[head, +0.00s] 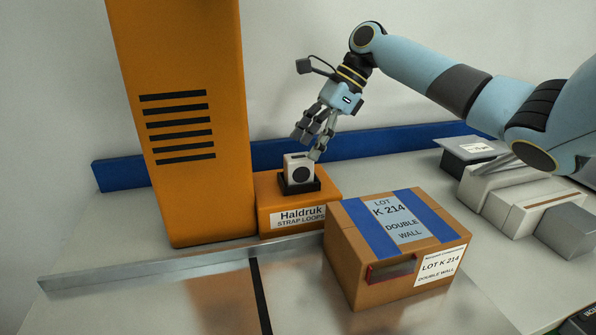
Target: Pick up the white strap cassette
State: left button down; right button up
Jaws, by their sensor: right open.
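The white strap cassette (299,168) stands upright in a black holder (299,187) on top of an orange box (265,192) labelled "Haldruk strap loops". A dark round disc shows on its front face. My right gripper (307,146) comes in from the upper right and is open. Its fingers point down just above the cassette and slightly overlap its top right in the picture. I cannot tell whether a finger touches it. My left gripper is not in view.
A tall orange cabinet (180,105) stands left of the cassette. A cardboard box (345,260) stands in front at right. A blue rail (262,153) runs behind. Grey and white boxes (519,204) sit at far right. A metal ledge (130,275) crosses the front.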

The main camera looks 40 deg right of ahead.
aim_at(299, 157)
jog(key=x, duration=0.4)
jog(key=shift+w+a+f, duration=0.1)
jog(key=shift+a+f, duration=0.05)
jog(key=shift+f, duration=0.05)
jog(key=c, duration=1.4)
jog(key=shift+r, duration=0.1)
